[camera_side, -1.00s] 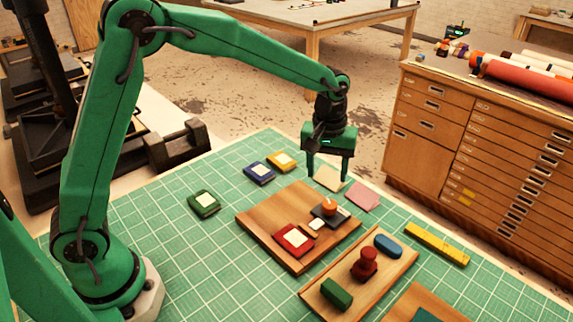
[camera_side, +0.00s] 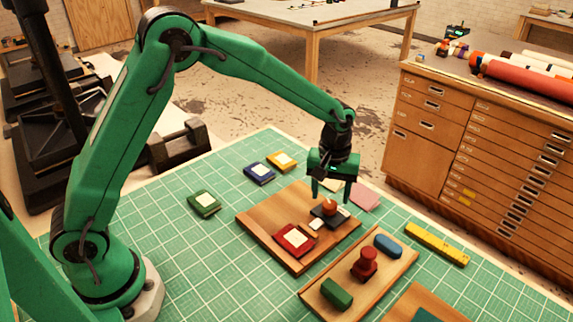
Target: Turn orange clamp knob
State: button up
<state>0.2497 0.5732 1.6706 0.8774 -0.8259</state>
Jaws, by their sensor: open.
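The orange clamp knob (camera_side: 329,206) sits on a dark clamp block (camera_side: 322,218) at the right part of a wooden board (camera_side: 265,223). My gripper (camera_side: 331,200) is open and points down, with its two green fingers apart. In this view the fingertips appear on either side of the knob, close to its height. I cannot tell whether either finger touches it. The gripper partly covers the area behind the knob.
A red pad (camera_side: 294,240) and a small white piece (camera_side: 316,224) lie on the board. A wooden tray (camera_side: 312,293) in front holds a red stamp (camera_side: 365,264), a green block (camera_side: 337,293) and a blue block (camera_side: 388,245).

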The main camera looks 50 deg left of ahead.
aim_at(329, 207)
jog(key=shift+f, duration=1.45)
jog(key=c, duration=1)
